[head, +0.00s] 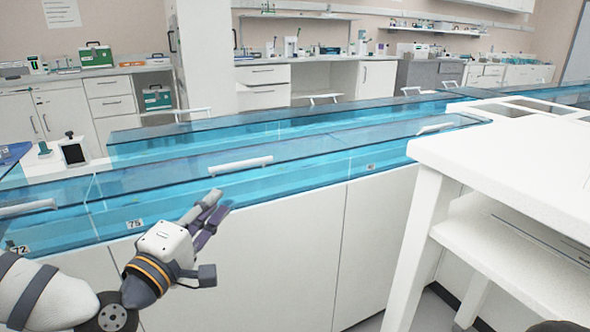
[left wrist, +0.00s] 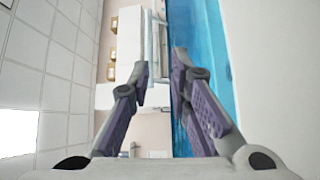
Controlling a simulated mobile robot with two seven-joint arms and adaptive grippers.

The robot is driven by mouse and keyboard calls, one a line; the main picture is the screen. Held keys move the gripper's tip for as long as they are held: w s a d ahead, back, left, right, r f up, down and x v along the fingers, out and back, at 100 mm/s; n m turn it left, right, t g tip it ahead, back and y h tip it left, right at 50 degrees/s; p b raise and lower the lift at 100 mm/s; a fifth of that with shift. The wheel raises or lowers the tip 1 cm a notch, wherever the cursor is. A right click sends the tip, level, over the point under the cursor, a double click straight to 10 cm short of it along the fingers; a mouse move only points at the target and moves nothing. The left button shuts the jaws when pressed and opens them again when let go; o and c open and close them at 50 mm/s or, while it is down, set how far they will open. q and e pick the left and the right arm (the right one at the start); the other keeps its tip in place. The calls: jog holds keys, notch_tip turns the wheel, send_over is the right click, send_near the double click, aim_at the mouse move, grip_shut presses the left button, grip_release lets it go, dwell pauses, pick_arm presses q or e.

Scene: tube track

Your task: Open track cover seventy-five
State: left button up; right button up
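Track cover seventy-five (head: 300,150) is a clear blue lid on the near tube track, lying shut, with a white bar handle (head: 240,165) on it. A small label reading 75 (head: 135,223) is on the track front below and left of this handle. My left gripper (head: 213,207) is in front of the track, below and slightly left of the handle, apart from it. In the left wrist view its two purple-padded fingers (left wrist: 160,66) are spread with nothing between them. The blue track (left wrist: 200,35) shows beyond the right finger. My right gripper is not in view.
A neighbouring cover's handle (head: 26,208) and label 72 (head: 18,250) are at the left. Another handle (head: 435,128) is farther right. A white table (head: 510,165) stands at the right in front of the track. White cabinet panels (head: 290,250) lie below the track.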

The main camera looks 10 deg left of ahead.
aim_at(240, 166)
pick_arm(q)
jog(key=b+x, duration=0.1)
jog(key=x, duration=0.3)
jog(key=r+b+x, duration=0.1)
jog(key=x, duration=0.2)
jog(key=b+x, duration=0.1)
jog(key=x, duration=0.3)
jog(key=shift+w+r+b, duration=0.25)
jog(key=shift+w+b, duration=0.05)
jog(key=shift+b, duration=0.1)
jog(key=shift+w+r, duration=0.2)
jog(key=shift+w, duration=0.05)
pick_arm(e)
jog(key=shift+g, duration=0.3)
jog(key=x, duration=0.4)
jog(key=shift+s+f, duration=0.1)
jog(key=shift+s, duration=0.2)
pick_arm(q)
grip_shut()
